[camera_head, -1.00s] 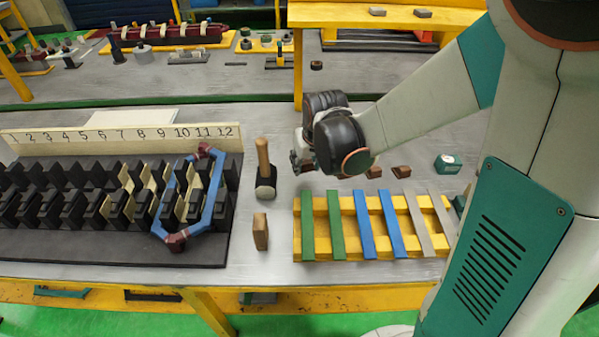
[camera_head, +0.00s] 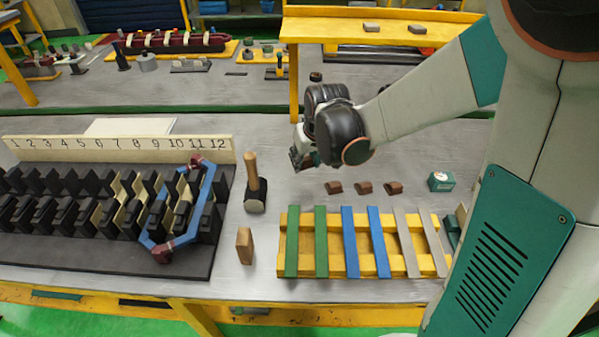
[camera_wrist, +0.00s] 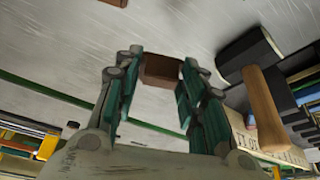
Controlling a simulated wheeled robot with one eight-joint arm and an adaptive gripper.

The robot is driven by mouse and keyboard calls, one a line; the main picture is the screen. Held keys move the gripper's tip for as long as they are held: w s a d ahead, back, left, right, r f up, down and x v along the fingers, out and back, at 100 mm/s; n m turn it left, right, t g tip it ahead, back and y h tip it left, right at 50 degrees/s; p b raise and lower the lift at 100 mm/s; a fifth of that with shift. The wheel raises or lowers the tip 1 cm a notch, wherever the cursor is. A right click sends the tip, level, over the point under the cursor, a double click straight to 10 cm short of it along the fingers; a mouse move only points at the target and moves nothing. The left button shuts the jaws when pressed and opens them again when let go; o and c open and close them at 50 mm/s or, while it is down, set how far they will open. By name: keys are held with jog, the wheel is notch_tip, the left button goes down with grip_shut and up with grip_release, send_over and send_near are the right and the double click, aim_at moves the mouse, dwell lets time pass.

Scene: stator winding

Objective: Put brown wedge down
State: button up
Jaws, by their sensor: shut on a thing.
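My gripper (camera_head: 302,160) is over the grey bench, to the right of the mallet. In the wrist view, the green fingers of my gripper (camera_wrist: 160,80) are closed on a brown wedge (camera_wrist: 160,67). The held wedge cannot be made out in the head view. Three more brown wedges (camera_head: 363,187) lie in a row on the bench, below and to the right of my gripper. Whether the held wedge touches the bench is not clear.
The mallet (camera_head: 255,205) and an upright wooden block (camera_head: 245,246) stand left of the yellow rack (camera_head: 432,262) with coloured strips. A black slotted stator (camera_head: 100,250) with a blue coil (camera_head: 180,245) is on the left. A green box (camera_head: 440,181) is at right. Bare bench surrounds my gripper.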

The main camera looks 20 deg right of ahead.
jog(key=b, duration=0.3)
send_near(304, 188)
jog(key=x, duration=0.5)
jog(key=shift+w+a+r, duration=0.1)
jog(key=shift+w, duration=0.25)
jog(key=shift+r, duration=0.1)
jog(key=shift+f, duration=0.45)
jog(key=shift+f+b, duration=0.2)
jog(key=shift+b, duration=0.25)
jog(key=o, duration=1.1)
jog(key=shift+c, duration=0.2)
